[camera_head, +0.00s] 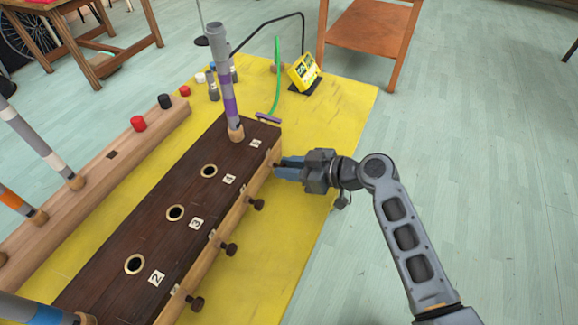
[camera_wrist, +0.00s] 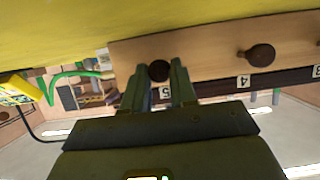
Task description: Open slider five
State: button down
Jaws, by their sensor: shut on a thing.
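A long dark wooden box (camera_head: 190,225) with a pale wood side stands on the yellow board, with numbered labels and round brass-rimmed holes on top. Dark slider knobs stick out of its right side, such as the knob by four (camera_head: 256,204) and the knob by three (camera_head: 229,249). My gripper (camera_head: 278,170) is at the far end of that side, by label five (camera_head: 256,143). In the wrist view my gripper (camera_wrist: 160,78) is shut on the slider five knob (camera_wrist: 159,70), next to label five (camera_wrist: 165,92). The slider four knob (camera_wrist: 261,53) stands free beside it.
A grey and purple tube (camera_head: 228,95) stands upright at the far end of the box. A yellow device (camera_head: 303,71) and a green strip (camera_head: 277,75) stand beyond it on the yellow board (camera_head: 345,105). The floor to the right is clear.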

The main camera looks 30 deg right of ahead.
jog(key=shift+s+d+f+b, duration=0.2)
jog(key=shift+s+d+b, duration=0.55)
jog(key=shift+s, duration=0.35)
jog(key=shift+s+d+r, duration=0.15)
jog(key=c, duration=0.9)
grip_release()
jog(key=shift+c, duration=0.2)
jog(key=shift+b+v, duration=0.35)
jog(key=shift+v, duration=3.55)
